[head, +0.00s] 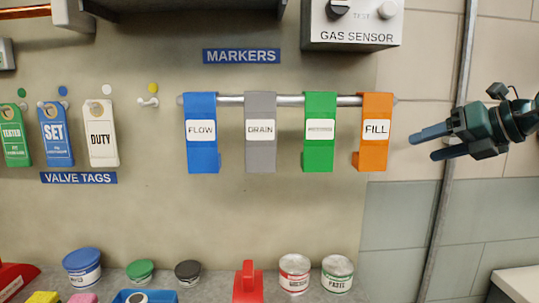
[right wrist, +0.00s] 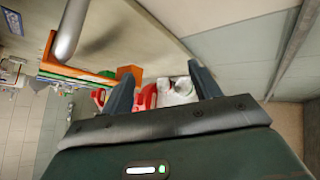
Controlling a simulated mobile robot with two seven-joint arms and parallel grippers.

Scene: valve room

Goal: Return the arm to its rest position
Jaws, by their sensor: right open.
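My right gripper (head: 432,143) is at the right of the head view, its two blue-grey fingers apart and pointing left. It is to the right of the orange FILL marker (head: 376,145) and apart from it, with nothing between the fingers. In the right wrist view, the fingers of my right gripper (right wrist: 162,88) are also spread and empty. My left gripper does not show in either view.
Blue, grey, green and orange markers hang on a metal rail (head: 290,100). Valve tags hang at the left. A gas sensor (head: 351,25) is above. Cans (head: 295,275) stand below on the bench. A vertical pipe (head: 447,180) runs behind my right gripper.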

